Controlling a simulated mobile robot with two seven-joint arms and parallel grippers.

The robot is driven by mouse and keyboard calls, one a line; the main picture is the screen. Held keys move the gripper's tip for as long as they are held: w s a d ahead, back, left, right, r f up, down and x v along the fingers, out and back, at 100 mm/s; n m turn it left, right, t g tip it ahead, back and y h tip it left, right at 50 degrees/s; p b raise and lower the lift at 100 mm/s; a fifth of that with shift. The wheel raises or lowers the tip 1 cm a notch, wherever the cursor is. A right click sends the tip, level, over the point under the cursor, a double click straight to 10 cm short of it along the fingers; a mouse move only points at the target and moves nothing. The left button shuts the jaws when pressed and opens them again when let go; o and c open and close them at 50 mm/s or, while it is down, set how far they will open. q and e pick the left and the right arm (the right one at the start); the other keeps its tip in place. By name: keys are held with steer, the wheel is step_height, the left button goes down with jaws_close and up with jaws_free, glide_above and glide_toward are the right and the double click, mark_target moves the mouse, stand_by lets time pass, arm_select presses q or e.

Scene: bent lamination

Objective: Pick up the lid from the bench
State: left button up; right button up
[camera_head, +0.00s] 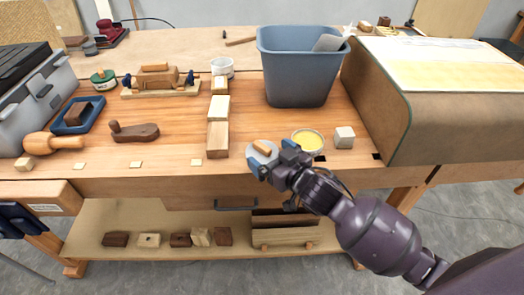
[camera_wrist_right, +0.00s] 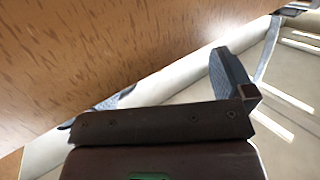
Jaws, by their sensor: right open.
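The lid (camera_head: 256,154) looks like a pale grey disc with a wooden handle bar on top, near the bench's front edge. My right gripper (camera_head: 273,157) is open at the lid, its blue fingertips at the near and right sides of it. I cannot tell whether they touch it. In the right wrist view, a dark finger (camera_wrist_right: 230,75) stands out over a pale, shiny area, and the lid cannot be made out clearly. My left gripper is not in view.
On the wooden bench (camera_head: 175,172), a round tub with yellow contents (camera_head: 308,140) and a pale cube (camera_head: 344,137) are right of the gripper. A blue-grey bin (camera_head: 296,75) stands behind. Wooden blocks (camera_head: 217,139) lie left. A brown curved form (camera_head: 430,125) fills the right.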

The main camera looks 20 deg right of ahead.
mark_target(269, 153)
steer(key=shift+x, duration=1.2)
steer(key=shift+w+a+f, duration=0.1)
steer(key=shift+w+f, duration=0.05)
steer(key=shift+w, duration=0.1)
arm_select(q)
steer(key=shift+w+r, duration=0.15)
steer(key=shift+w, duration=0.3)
arm_select(e)
steer(key=shift+w, duration=0.1)
steer(key=shift+c, duration=0.5)
